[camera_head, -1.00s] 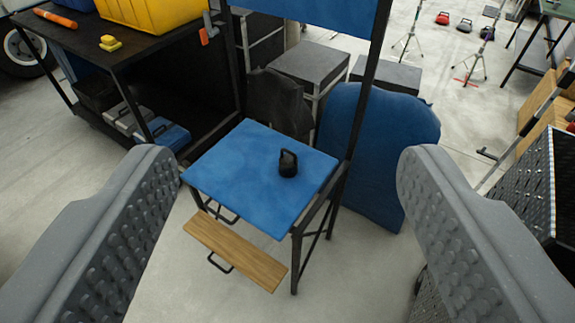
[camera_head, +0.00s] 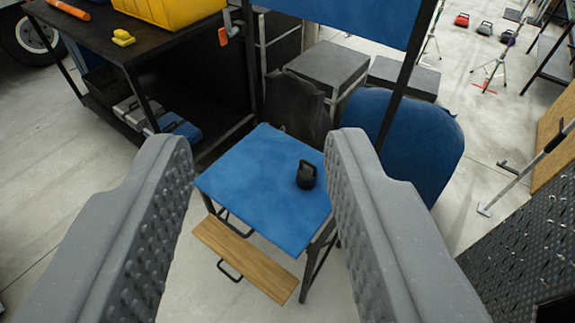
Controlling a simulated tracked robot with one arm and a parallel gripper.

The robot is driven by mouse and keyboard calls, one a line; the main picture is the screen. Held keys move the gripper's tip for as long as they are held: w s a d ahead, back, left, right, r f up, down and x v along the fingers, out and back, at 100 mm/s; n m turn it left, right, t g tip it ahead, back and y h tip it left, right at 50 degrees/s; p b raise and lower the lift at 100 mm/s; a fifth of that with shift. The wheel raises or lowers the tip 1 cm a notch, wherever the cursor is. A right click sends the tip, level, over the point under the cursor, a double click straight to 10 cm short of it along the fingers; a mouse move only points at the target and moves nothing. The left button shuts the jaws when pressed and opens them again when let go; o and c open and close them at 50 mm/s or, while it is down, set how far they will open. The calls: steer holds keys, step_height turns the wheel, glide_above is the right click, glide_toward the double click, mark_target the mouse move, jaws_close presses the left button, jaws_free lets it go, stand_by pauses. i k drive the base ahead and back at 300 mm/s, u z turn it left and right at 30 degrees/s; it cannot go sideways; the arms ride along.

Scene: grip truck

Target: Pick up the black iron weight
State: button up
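The black iron weight (camera_head: 307,176) is a small dark kettlebell shape with a handle on top. It stands upright on the right part of a blue square tabletop (camera_head: 250,185). My gripper (camera_head: 257,150) is open and empty, with one grey studded finger at the left and one at the right. In the picture the weight lies between the fingers, close to the right finger. The fingers are nearer to the camera than the weight and do not appear to touch it. The right finger hides part of the table's right edge.
A blue upright panel on dark posts (camera_head: 345,22) rises behind the table. A wooden step (camera_head: 245,262) sits low in front. A black workbench (camera_head: 140,45) with a yellow bin (camera_head: 170,8) is at back left. A blue padded piece (camera_head: 425,135) and a black perforated panel (camera_head: 530,230) are right.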

mark_target(307, 174)
steer(key=u, duration=0.5)
steer(key=i, duration=1.55)
steer(key=z, duration=0.15)
